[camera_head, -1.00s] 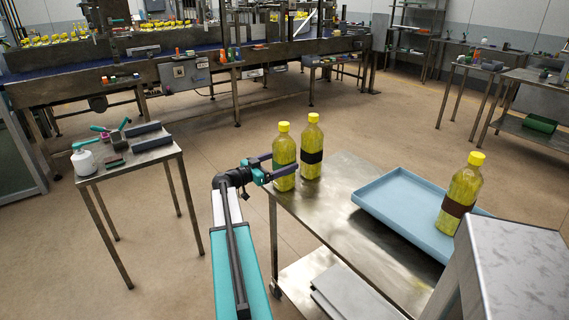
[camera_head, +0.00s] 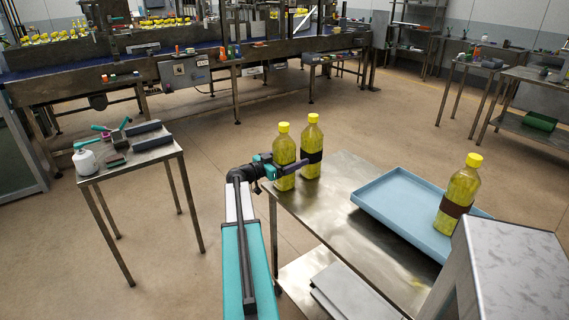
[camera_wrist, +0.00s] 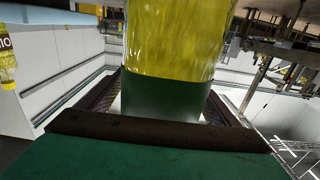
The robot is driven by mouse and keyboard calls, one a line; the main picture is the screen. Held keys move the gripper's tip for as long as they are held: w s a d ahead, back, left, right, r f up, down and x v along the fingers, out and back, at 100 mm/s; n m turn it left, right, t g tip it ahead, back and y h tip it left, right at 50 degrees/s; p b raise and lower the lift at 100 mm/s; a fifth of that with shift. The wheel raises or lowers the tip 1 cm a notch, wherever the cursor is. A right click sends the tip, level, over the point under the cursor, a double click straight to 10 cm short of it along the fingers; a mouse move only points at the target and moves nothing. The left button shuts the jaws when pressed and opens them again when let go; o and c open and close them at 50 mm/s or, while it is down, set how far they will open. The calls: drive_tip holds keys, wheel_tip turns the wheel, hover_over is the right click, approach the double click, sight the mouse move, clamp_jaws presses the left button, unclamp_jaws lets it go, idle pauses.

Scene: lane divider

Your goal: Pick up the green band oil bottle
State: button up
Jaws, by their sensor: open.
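The green band oil bottle (camera_head: 284,146) stands upright at the left end of the metal table, with yellow oil and a yellow cap. My gripper (camera_head: 283,165) is open at its band height, with a dark finger across the bottle's front; this hides most of the band. In the wrist view the bottle (camera_wrist: 175,40) and its green band (camera_wrist: 165,96) fill the middle, between the two dark jaws. I cannot tell whether the jaws touch it.
A black-banded bottle (camera_head: 312,140) stands close behind, to the right. A brown-banded bottle (camera_head: 461,188) stands in a blue tray (camera_head: 385,213) on the metal table (camera_head: 325,212). A small side table (camera_head: 130,166) with tools is at left.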

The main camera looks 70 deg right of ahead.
sight(292, 149)
drive_tip(key=c, duration=1.9)
drive_tip(key=shift+o, duration=0.2)
drive_tip(key=shift+r, duration=0.15)
drive_tip(key=shift+r+b, duration=0.5)
drive_tip(key=shift+r, duration=0.85)
drive_tip(key=shift+a+r, duration=0.15)
drive_tip(key=shift+r, duration=0.2)
drive_tip(key=w+a+r+b, duration=0.1)
drive_tip(key=w+a+b, duration=0.2)
drive_tip(key=a, duration=1.2)
drive_tip(key=shift+a+r, duration=0.2)
